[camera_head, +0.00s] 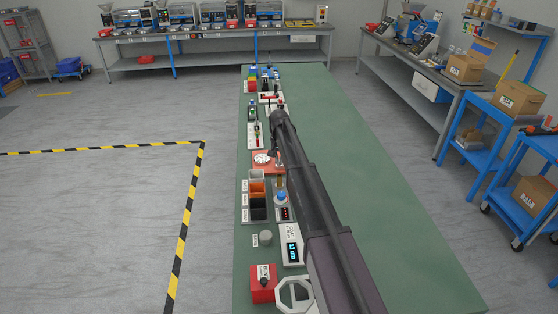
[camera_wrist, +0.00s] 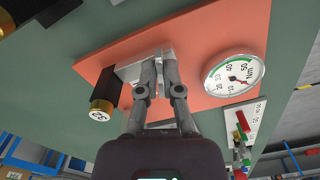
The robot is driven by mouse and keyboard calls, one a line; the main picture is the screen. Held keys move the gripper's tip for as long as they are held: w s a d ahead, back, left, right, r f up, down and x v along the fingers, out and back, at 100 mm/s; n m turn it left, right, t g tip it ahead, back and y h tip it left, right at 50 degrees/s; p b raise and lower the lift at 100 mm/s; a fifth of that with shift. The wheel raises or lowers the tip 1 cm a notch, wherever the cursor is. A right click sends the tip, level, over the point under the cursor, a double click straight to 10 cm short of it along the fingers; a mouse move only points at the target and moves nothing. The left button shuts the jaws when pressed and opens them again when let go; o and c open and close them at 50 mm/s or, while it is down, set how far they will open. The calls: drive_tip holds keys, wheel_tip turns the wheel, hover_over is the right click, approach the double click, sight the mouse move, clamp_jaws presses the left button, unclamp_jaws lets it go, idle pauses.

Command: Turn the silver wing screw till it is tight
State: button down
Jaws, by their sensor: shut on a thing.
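In the wrist view my gripper (camera_wrist: 165,68) is shut on the silver wing screw (camera_wrist: 158,55), a small grey-metal piece mostly hidden between and behind the fingertips. The screw sits at a pale metal block (camera_wrist: 130,71) on an orange-red plate (camera_wrist: 205,40). A round white dial (camera_wrist: 233,75) marked Nm, with a green arc and a red needle, is on the plate right of my fingers. I cannot read the needle surely. In the head view the plate (camera_head: 256,168) and dial (camera_head: 262,157) show left of my arm, with my gripper (camera_head: 278,163) over the plate.
A black and gold cylinder (camera_wrist: 103,103) stands left of the fingers in the wrist view. The table's right side (camera_head: 385,210) is clear.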

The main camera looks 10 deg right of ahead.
drive_tip(key=c, duration=0.8)
unclamp_jaws()
drive_tip(key=shift+s, duration=0.2)
drive_tip(key=shift+w+f, duration=0.1)
drive_tip(key=shift+w, duration=0.05)
drive_tip(key=shift+n, duration=0.5)
